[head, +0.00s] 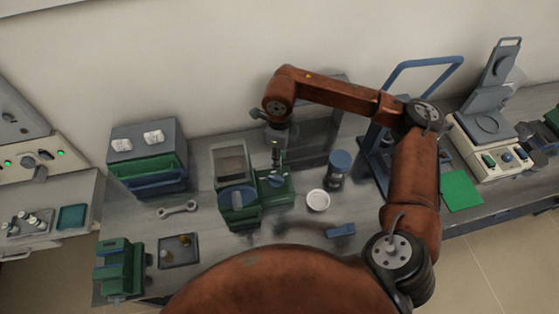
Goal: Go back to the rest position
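My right arm (412,180) rises on the right, bends at the top and reaches left across the bench. My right gripper (277,155) hangs downward at its end, just above or beside a green and dark grey device (276,188) in the middle of the bench. Its fingers are small and dark here, so I cannot tell whether they are open or shut or whether they hold anything. My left gripper is out of view. My own rounded body covers the bottom middle of the view.
A grey bench (210,245) runs along the wall. Around the arm are a blue-lidded jar (339,163), a white dish (318,201), a blue frame (425,63), a wrench (178,209), a green rack (118,268) and a press-like instrument (492,135). A green mat (461,190) lies right.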

